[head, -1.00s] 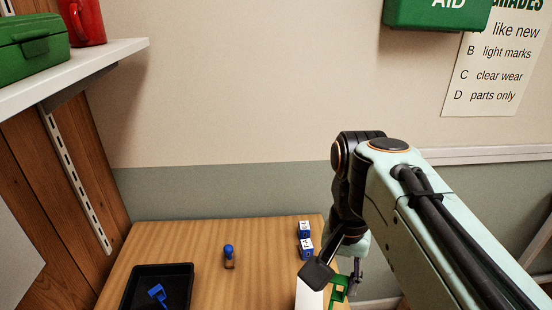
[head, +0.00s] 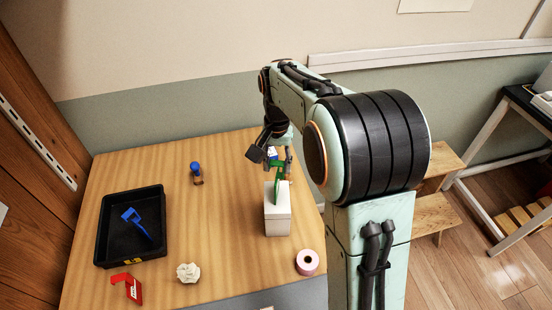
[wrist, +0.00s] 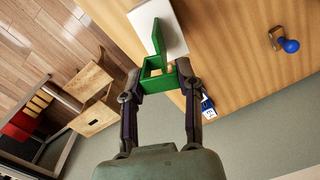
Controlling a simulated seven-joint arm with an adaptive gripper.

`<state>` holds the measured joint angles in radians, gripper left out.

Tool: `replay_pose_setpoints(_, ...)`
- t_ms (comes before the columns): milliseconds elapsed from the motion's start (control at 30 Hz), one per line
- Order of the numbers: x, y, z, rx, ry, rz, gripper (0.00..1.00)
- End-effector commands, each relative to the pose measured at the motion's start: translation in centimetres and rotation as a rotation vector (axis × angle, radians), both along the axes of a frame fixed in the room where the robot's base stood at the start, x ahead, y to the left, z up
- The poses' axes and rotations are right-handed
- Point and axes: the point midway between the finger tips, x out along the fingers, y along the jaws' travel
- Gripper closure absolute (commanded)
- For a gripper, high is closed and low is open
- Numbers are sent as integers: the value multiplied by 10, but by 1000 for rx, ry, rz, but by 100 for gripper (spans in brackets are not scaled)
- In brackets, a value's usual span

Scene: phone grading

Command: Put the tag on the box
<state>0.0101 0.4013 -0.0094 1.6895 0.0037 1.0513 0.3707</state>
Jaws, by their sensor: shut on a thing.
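A green tag (wrist: 157,68), a square open frame with a long flat strip, is held between the fingertips of my gripper (wrist: 160,80). In the head view the green tag (head: 279,174) shows above the rear part of the upright white box (head: 277,222), its strip overlapping the box's top. In the wrist view the strip overlaps the edge of the white box (wrist: 168,25); I cannot tell whether they touch. A blue tag (head: 146,224) lies in the black tray (head: 104,232), and a red tag (head: 133,290) lies at the front left of the table.
A blue-handled stamp (head: 196,172) stands behind the middle of the table. Crumpled paper (head: 188,272) and a pink tape roll (head: 307,262) lie near the front edge. Blue-and-white blocks (head: 272,153) sit close behind the gripper. The table between tray and box is clear.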

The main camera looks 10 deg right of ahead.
Motion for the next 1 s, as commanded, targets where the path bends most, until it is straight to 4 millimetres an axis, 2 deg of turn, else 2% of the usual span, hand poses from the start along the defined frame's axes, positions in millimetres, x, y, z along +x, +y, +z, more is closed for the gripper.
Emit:
replay_pose_setpoints(300, 0, 0, -3, 0, 0, 0, 87)
replay_pose_setpoints(333, 0, 0, -3, 0, 0, 0, 64)
replay_pose_setpoints(400, 0, 0, -3, 0, -1, 0, 42)
replay_pose_setpoints(767, 0, 0, 0, 0, -2, 0, 40)
replay_pose_setpoints(867, 1, 0, 12, 0, -5, 0, 40)
replay_pose_setpoints(1000, 1, 0, 41, 0, -8, 0, 40)
